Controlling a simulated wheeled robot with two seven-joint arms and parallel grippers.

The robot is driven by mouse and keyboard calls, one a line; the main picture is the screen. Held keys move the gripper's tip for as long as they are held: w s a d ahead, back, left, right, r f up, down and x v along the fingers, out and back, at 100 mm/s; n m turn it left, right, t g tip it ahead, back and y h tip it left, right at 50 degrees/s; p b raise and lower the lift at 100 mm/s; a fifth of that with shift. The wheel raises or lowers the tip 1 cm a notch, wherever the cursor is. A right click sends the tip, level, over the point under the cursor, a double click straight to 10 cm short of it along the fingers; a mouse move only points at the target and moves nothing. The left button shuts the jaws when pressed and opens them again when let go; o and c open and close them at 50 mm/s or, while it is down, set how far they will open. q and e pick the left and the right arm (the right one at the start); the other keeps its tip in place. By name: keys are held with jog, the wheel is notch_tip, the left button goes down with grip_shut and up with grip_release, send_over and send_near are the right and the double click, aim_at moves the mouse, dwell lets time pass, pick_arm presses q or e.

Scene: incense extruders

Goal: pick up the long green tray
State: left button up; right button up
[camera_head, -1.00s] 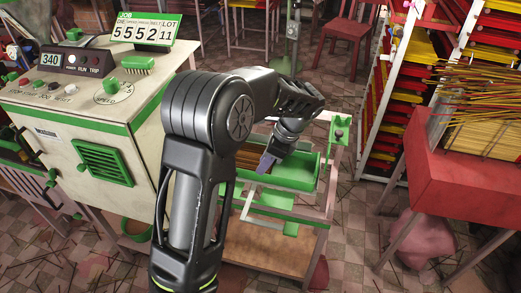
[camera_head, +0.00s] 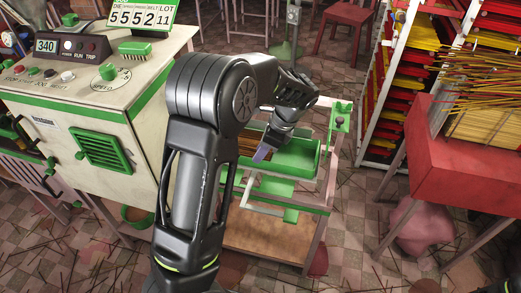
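The long green tray (camera_head: 298,158) lies on a light-framed stand right of the cream machine. Brown sticks show at its left part, and my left arm hides much of that side. My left gripper (camera_head: 262,153) points down at the tray's middle, over or at its near edge. Its fingers look close together, but I cannot tell whether they are apart or touch the tray. My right gripper is not in view.
The cream machine (camera_head: 140,140) with a control panel stands at left. A red table (camera_head: 470,155) with incense sticks stands at right, before a rack of coloured trays (camera_head: 405,80). The stand has a wooden lower shelf (camera_head: 265,240). Loose sticks litter the tiled floor.

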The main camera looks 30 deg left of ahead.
pick_arm(q)
jog(key=shift+x, duration=2.65)
grip_shut()
jog(key=shift+r, duration=0.1)
